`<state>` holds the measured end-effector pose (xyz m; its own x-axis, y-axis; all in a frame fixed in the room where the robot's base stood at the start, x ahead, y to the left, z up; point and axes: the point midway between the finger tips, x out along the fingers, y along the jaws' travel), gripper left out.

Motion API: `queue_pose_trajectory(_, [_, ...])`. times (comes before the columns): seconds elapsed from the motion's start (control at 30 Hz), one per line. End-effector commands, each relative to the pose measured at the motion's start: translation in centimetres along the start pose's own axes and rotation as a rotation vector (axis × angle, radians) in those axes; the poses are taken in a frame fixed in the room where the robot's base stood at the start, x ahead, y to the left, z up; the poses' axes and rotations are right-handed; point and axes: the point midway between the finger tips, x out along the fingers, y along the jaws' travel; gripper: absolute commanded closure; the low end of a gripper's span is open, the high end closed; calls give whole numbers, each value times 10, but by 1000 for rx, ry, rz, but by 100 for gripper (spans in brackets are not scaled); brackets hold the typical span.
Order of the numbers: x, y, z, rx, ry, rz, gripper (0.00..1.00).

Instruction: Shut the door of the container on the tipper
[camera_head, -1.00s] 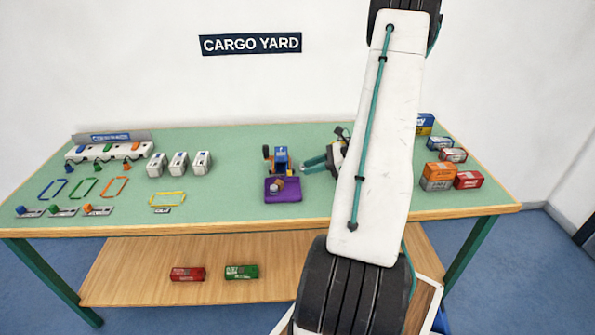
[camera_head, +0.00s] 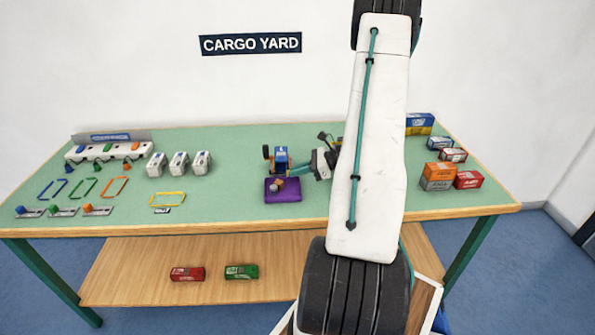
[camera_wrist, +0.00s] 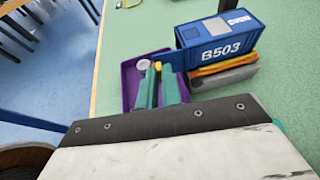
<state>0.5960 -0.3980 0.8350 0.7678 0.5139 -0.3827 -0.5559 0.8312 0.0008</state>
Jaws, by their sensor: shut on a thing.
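The blue container (camera_wrist: 220,38), marked B503, sits on the orange and grey tipper (camera_wrist: 225,72) in the wrist view. In the head view the container (camera_head: 281,154) stands mid-table. My gripper (camera_wrist: 159,70) has its teal fingers close together beside the container, over the edge of a purple tray (camera_wrist: 128,85). In the head view my gripper (camera_head: 304,170) reaches in from the right. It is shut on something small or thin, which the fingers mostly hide. A bit of yellow shows at the tips.
The purple tray (camera_head: 283,197) holds small items in front of the container. Three white units (camera_head: 178,163) stand to the left. Several boxes (camera_head: 437,170) are stacked at the right. The table is clear between the tray and the yellow frame (camera_head: 167,199).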

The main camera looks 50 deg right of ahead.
Motion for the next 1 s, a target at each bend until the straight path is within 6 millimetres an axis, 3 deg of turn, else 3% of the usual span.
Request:
queue_pose_trajectory(0.37, [4, 5, 2, 49, 1, -115, 100])
queue_pose_trajectory(1.0, [29, 18, 12, 269, 2, -642, 100])
